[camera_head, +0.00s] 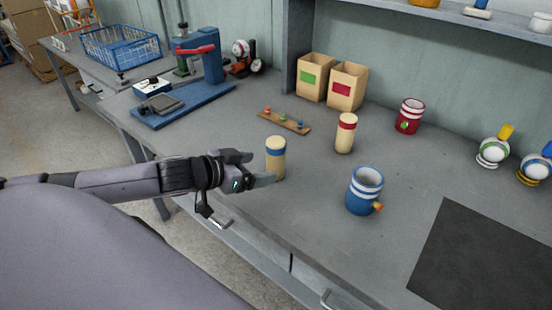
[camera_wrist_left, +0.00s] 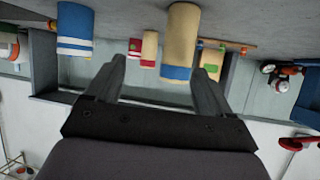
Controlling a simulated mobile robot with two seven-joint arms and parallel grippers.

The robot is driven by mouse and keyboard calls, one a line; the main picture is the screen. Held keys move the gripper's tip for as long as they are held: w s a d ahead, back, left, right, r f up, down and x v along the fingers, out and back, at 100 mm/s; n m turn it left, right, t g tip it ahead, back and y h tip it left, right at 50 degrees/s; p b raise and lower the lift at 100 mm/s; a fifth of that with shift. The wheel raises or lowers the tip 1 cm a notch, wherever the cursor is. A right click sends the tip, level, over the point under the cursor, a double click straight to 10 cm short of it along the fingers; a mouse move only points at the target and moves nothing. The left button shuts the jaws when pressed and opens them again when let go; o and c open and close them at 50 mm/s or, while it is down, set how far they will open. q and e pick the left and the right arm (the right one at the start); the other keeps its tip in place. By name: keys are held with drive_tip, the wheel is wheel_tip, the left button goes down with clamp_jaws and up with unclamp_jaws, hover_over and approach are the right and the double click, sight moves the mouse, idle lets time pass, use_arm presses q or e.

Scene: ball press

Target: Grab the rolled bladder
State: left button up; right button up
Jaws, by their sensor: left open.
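A cream rolled bladder with a blue band (camera_head: 275,163) stands upright on the grey table. A second cream roll with a red band (camera_head: 345,137) stands behind it to the right. My left gripper (camera_head: 262,170) is open just left of the blue-banded roll, its fingers pointing at it. In the left wrist view, which is upside down, the blue-banded roll (camera_wrist_left: 180,40) shows ahead of the open fingers (camera_wrist_left: 158,64), nearer the right finger. Whether a finger touches it I cannot tell. My right gripper is not in view.
A blue-and-white ringed pot (camera_head: 363,193) stands right of the roll, and a red one (camera_head: 409,117) farther back. A wooden strip with pegs (camera_head: 284,121), two cartons (camera_head: 347,87) and a blue press (camera_head: 212,67) stand behind. A dark mat (camera_head: 483,262) lies at right.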

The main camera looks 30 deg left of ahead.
sight(272, 143)
use_arm(q)
drive_tip(key=shift+t+h, duration=0.4)
drive_tip(key=shift+h, duration=0.1)
drive_tip(key=shift+w+a+r+p, duration=0.25)
drive_tip(key=shift+w+r, duration=0.1)
drive_tip(key=shift+w, duration=0.8)
drive_tip(key=shift+w+a+r+p, duration=0.25)
drive_tip(key=shift+w+a+r, duration=0.1)
drive_tip(key=shift+w, duration=0.75)
drive_tip(key=shift+w+a+r+p, duration=0.25)
drive_tip(key=shift+w+r, duration=0.1)
drive_tip(key=shift+w, duration=0.8)
drive_tip(key=shift+x, duration=1)
drive_tip(key=shift+s+f, duration=0.15)
drive_tip(key=c, duration=1.4)
